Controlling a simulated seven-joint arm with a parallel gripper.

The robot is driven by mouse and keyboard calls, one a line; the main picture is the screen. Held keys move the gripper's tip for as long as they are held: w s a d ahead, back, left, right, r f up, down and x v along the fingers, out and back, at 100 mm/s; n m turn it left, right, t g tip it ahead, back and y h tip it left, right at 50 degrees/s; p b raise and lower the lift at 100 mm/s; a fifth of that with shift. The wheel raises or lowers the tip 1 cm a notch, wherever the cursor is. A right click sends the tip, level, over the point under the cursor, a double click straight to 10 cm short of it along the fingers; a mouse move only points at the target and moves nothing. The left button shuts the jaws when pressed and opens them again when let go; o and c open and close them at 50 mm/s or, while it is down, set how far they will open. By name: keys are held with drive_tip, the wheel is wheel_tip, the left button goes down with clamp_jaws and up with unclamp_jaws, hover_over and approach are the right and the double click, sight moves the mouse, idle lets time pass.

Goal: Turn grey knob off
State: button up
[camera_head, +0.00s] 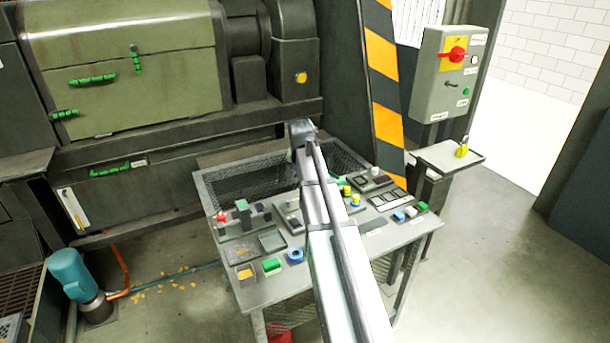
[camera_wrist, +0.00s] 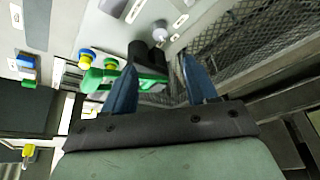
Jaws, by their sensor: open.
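A small grey-white knob (camera_wrist: 160,33) shows in the wrist view on the light panel, just beyond my fingertips and near the panel's edge. I cannot tell its turned position. My gripper (camera_wrist: 159,63) is open, with its two blue fingers apart and no object held. A green lever-like part (camera_wrist: 122,79) and dark cylinders (camera_wrist: 147,55) lie beneath and between the fingers; contact cannot be told. In the head view my arm reaches over the control table (camera_head: 222,257) and hides its middle, and I cannot single out the grey knob there.
A red knob (camera_head: 221,216), a green button (camera_head: 271,266) and a blue ring-like button (camera_head: 295,256) are on the table. A wire mesh (camera_wrist: 235,40) lies beside the panel. A grey switch box (camera_head: 450,75) with a red switch stands at the right. Open floor lies right of the table.

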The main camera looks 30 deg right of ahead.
drive_tip(key=w+a+n, duration=0.1)
drive_tip(key=w+a, duration=0.4)
drive_tip(key=d+f+m+g, duration=0.1)
drive_tip(key=d+f+m, duration=0.1)
drive_tip(key=f, duration=0.2)
drive_tip(key=d+f+m+h, duration=0.1)
drive_tip(key=d+f+m, duration=0.2)
drive_tip(key=f, duration=0.1)
drive_tip(key=d+f+m+g, duration=0.1)
drive_tip(key=d+f+m, duration=0.1)
drive_tip(key=f, duration=0.3)
drive_tip(key=shift+s+d+m+g+h, duration=0.2)
drive_tip(key=shift+d+m+g+h, duration=0.1)
drive_tip(key=shift+d, duration=0.05)
idle(0.5)
drive_tip(key=c, duration=1)
